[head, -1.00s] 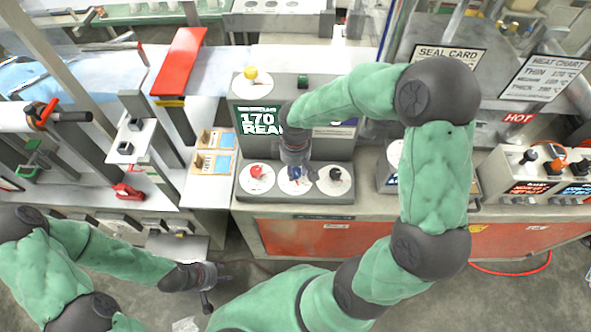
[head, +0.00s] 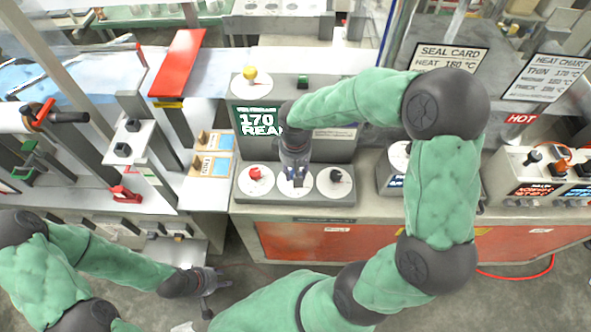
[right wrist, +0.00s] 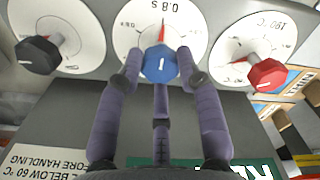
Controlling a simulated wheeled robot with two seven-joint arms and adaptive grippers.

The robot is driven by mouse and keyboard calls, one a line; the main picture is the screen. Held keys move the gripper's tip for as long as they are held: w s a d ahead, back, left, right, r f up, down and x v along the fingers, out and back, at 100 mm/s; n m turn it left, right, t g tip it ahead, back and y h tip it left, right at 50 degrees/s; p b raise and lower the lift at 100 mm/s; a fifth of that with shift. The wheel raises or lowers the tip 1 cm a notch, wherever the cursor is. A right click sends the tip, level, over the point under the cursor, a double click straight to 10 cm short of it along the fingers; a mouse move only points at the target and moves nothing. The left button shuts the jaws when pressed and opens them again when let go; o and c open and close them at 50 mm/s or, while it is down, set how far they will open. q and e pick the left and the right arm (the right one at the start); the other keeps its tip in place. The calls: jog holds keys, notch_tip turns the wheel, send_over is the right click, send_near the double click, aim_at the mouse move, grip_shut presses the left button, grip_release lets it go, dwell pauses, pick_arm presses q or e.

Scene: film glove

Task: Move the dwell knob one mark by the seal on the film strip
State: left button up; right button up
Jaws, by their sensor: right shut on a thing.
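The blue dwell knob (right wrist: 160,64) sits on a white dial (right wrist: 195,35) marked 0.8 s in the right wrist view. Its white line points up toward that mark. My right gripper (head: 294,179) is shut on the knob, with purple fingers on both sides of it. In the head view the gripper mostly hides the knob. A clear bluish film (head: 215,70) lies behind the small cards at left; I cannot make out a seal on it. My left gripper (head: 218,292) is open and empty, low in front of the machine.
A red knob (head: 256,173) and a black knob (head: 336,176) flank the blue one closely. The display (head: 258,122) behind reads 170. A seal card (head: 448,58) and a heat chart (head: 545,78) stand at right.

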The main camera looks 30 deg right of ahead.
jog(key=o, duration=1.1)
jog(key=shift+w, duration=0.1)
jog(key=shift+o, duration=0.2)
notch_tip(320, 180, up, 12)
